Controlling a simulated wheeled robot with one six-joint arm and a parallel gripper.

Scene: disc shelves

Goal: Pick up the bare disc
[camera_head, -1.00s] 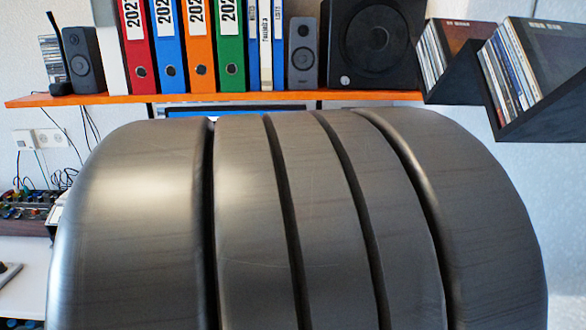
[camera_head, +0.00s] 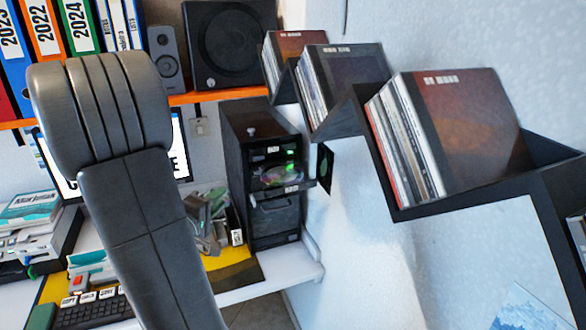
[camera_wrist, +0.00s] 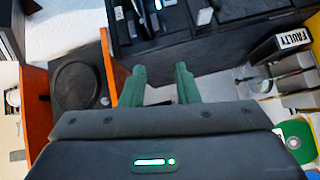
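In the head view a shiny, rainbow-tinted disc (camera_head: 277,175) appears to lie at an open drawer in the front of a black tower unit (camera_head: 274,218). Its outline is partly blurred, so I cannot tell exactly how it rests. In the wrist view my gripper (camera_wrist: 160,70) has two green fingers held apart, with nothing between them. The fingers point toward the black tower (camera_wrist: 205,35) at the top of the picture and look short of it. I cannot clearly make out the disc there. My gripper is hidden in the head view; my grey arm stands at the left.
Angled black wall shelves (camera_head: 465,190) with cases climb the right side. An orange shelf (camera_head: 215,95) carries speakers and binders; its edge (camera_wrist: 108,65) is close to my left finger in the wrist view. A desk (camera_head: 270,275) with a keyboard and papers lies below.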

